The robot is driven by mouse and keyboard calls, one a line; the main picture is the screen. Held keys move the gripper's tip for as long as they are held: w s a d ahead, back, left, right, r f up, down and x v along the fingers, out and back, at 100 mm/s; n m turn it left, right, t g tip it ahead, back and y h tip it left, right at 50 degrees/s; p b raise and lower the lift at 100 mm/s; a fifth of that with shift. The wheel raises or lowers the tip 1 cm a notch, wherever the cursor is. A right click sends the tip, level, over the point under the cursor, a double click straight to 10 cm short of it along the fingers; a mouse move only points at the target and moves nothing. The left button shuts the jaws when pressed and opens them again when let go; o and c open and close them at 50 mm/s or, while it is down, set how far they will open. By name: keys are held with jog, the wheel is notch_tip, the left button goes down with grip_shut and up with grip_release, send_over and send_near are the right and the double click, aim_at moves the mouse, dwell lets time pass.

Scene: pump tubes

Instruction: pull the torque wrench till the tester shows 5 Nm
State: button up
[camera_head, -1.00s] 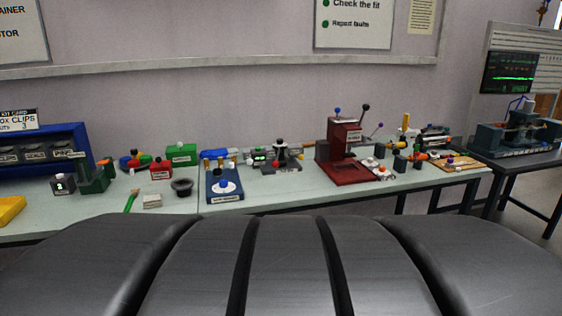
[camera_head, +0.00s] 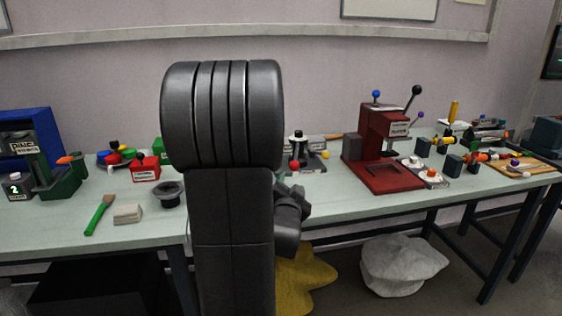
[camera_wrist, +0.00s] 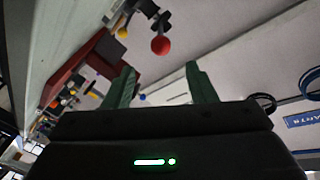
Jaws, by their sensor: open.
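I cannot clearly pick out the torque wrench or the tester's reading. A grey device with a black-topped post (camera_head: 298,146) and a yellow ball stands right of my arm in the head view, partly hidden by it. A brown handle (camera_head: 331,137) shows behind it. In the wrist view a red ball (camera_wrist: 160,45) and a yellow ball (camera_wrist: 122,32) are on dark parts beyond the fingers. My gripper (camera_wrist: 160,84) has two green fingers, apart with nothing between them. In the head view my arm hides the bench centre.
A red press (camera_head: 385,150) with levers stands right of centre on the bench. A green brush (camera_head: 99,214), a beige block (camera_head: 127,214) and a dark cup (camera_head: 169,194) lie at left. A blue rack (camera_head: 27,145) is far left. Pipe parts crowd the right end.

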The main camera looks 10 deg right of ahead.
aim_at(294, 167)
jog(key=p+x, duration=0.2)
jog(key=x, duration=1.1)
jog(key=shift+w+d+r, duration=0.1)
jog(key=shift+w, duration=0.2)
grip_shut()
